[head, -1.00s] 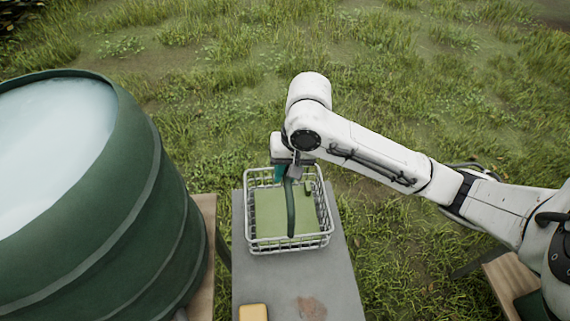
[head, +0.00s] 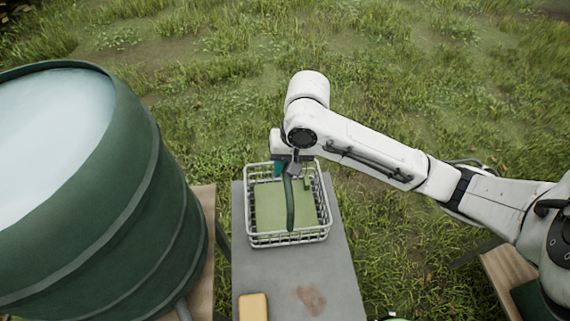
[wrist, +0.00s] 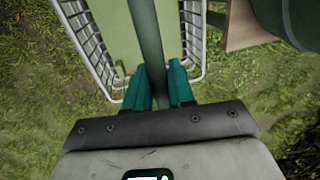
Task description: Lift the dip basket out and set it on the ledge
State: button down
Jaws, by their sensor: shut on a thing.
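The dip basket is a pale wire basket (head: 288,241) with a green floor and a dark green handle (head: 290,205) across it. In the head view it is at the grey ledge (head: 260,275), over its far part; I cannot tell whether it touches the ledge. My gripper (head: 285,168) is at the far end of the handle. In the wrist view my gripper's teal fingers (wrist: 159,88) are shut on the handle (wrist: 147,40), one on each side. The basket's wire sides (wrist: 87,38) show beyond the fingers.
A large green barrel (head: 150,215) of pale liquid stands at the left on a wooden stand (head: 205,200). A yellow block (head: 253,307) and a brown stain lie on the near part of the ledge. Grass surrounds everything. A wooden surface (head: 505,275) is at the lower right.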

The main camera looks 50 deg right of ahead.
jog(key=shift+f, duration=0.15)
jog(key=c, duration=0.9)
grip_release()
jog(key=r, duration=0.3)
jog(key=s+d+r, duration=0.1)
jog(key=r, duration=0.6)
jog(key=shift+s+d+r, duration=0.25)
jog(key=shift+s+r, duration=0.05)
